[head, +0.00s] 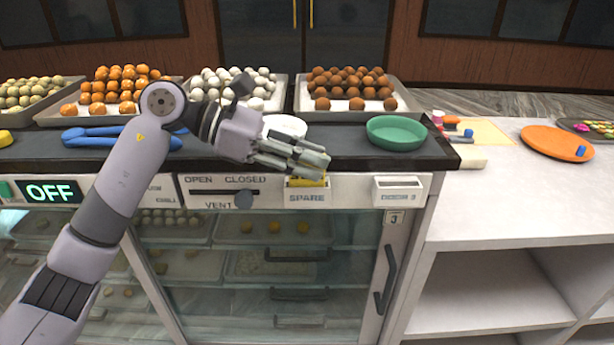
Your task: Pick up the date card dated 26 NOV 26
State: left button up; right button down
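My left gripper (318,163) reaches in from the left and hangs just above the front edge of the counter, over the holder marked SPARE (306,198). A yellow piece, perhaps a card (308,183), shows in the top of that holder, just below the fingers. No date can be read on it. The fingers look close together, but whether they are shut or touch the yellow piece cannot be told. A second white holder (398,188) to the right has a small label that is too blurred to read for sure. My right gripper is not in view.
Trays of round sweets (357,88) line the back of the dark counter. A green dish (396,132) and blue tongs (120,137) lie on it. The vent slider (244,200) and OFF display (49,191) are on the front. An orange plate (556,143) sits on the right counter.

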pick_arm(q)
jog(key=shift+c, duration=0.5)
grip_shut()
